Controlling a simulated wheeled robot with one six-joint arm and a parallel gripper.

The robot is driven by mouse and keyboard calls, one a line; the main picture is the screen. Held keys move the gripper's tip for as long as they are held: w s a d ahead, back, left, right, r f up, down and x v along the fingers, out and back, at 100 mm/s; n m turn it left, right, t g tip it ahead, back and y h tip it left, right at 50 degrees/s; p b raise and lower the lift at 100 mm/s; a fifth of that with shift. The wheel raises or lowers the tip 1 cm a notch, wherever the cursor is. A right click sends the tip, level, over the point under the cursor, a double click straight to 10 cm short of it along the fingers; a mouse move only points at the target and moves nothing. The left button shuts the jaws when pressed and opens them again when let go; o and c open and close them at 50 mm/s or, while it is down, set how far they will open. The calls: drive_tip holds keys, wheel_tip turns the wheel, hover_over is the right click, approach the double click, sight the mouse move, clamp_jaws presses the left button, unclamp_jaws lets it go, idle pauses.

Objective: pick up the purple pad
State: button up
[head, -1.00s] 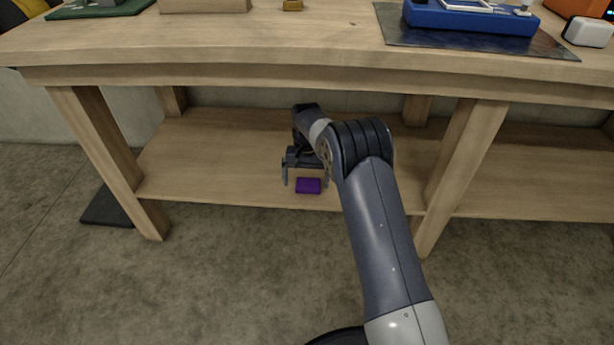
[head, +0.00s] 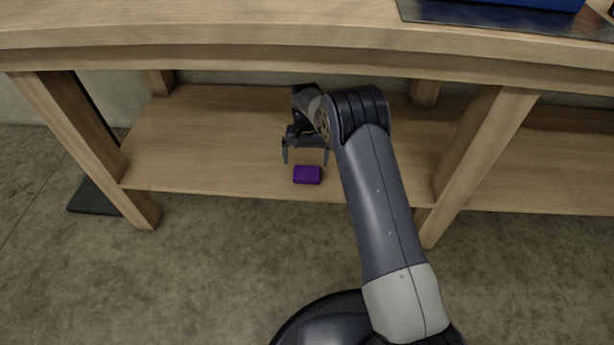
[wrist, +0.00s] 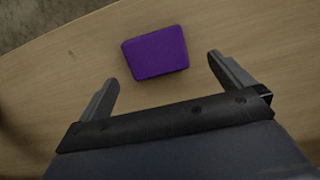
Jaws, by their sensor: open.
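The purple pad (head: 307,175) is a small block with rounded corners. It lies on the lower wooden shelf (head: 220,150), near the shelf's front edge. My gripper (head: 305,160) is open and empty, just behind the pad in the head view. In the wrist view the pad (wrist: 156,52) lies just beyond the tips of my open gripper (wrist: 162,68), roughly centred between the two fingers and slightly turned relative to them. The pad is fully visible in both views. I cannot tell exactly how high the fingers are above the shelf.
The thick bench top (head: 250,45) spans above the shelf and my arm reaches beneath it. Wooden legs stand at the left (head: 85,140) and right (head: 480,160). A dark flat mat (head: 92,198) lies on the floor at the left. The shelf around the pad is clear.

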sight(307, 172)
drive_tip(key=f+b, duration=0.2)
drive_tip(key=f, duration=0.1)
drive_tip(key=s+f+b, duration=0.1)
drive_tip(key=f, duration=0.1)
drive_tip(key=shift+d, duration=0.25)
drive_tip(key=shift+c, duration=0.2)
drive_tip(key=c, duration=1)
